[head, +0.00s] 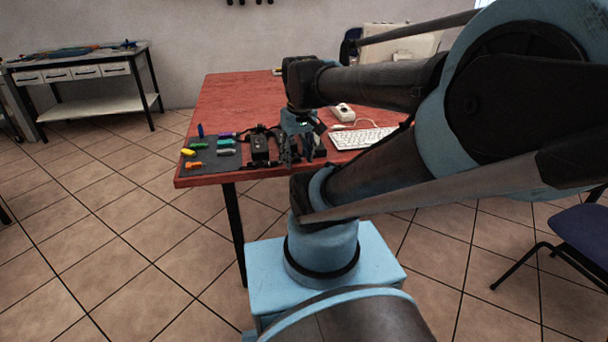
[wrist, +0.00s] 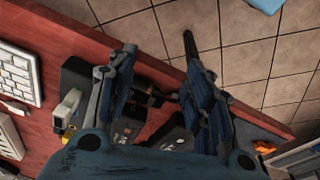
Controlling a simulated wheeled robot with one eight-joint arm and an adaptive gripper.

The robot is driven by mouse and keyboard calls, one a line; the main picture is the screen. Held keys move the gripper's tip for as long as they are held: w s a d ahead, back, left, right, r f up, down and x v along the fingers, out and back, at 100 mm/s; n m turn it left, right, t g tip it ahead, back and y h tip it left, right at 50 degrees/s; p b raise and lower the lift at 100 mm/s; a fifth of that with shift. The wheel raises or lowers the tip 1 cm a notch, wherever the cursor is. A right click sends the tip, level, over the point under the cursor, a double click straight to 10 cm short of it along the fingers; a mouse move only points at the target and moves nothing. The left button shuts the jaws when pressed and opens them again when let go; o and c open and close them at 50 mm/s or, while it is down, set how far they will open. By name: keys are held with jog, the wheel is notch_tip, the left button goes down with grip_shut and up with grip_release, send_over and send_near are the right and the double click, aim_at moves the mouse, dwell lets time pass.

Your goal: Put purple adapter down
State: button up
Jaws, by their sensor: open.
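A small purple piece (head: 228,134), which looks like the purple adapter, lies on the dark mat (head: 211,160) at the table's left front. My gripper (head: 291,155) is to the right of the mat, low near the table's front edge. In the wrist view my gripper (wrist: 160,58) has its two fingers spread apart, with nothing visibly clamped between them. Black blocks (wrist: 125,131) show below and between the fingers. I cannot make out the purple piece in the wrist view.
Several coloured pieces share the mat, including an orange one (head: 194,165) and an upright blue one (head: 200,130). A black box (head: 259,147) stands between mat and gripper. A white keyboard (head: 362,138) and a white power block (head: 342,112) lie to the right. The red table (head: 235,100) is clear behind.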

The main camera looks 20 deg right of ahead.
jog(key=s+d+f+m, duration=0.1)
jog(key=s+f+m, duration=0.1)
jog(key=s+f, duration=0.1)
jog(key=shift+s+d+f, duration=0.15)
jog(key=shift+s+f, duration=0.2)
jog(key=shift+f, duration=0.55)
jog(key=shift+o, duration=0.5)
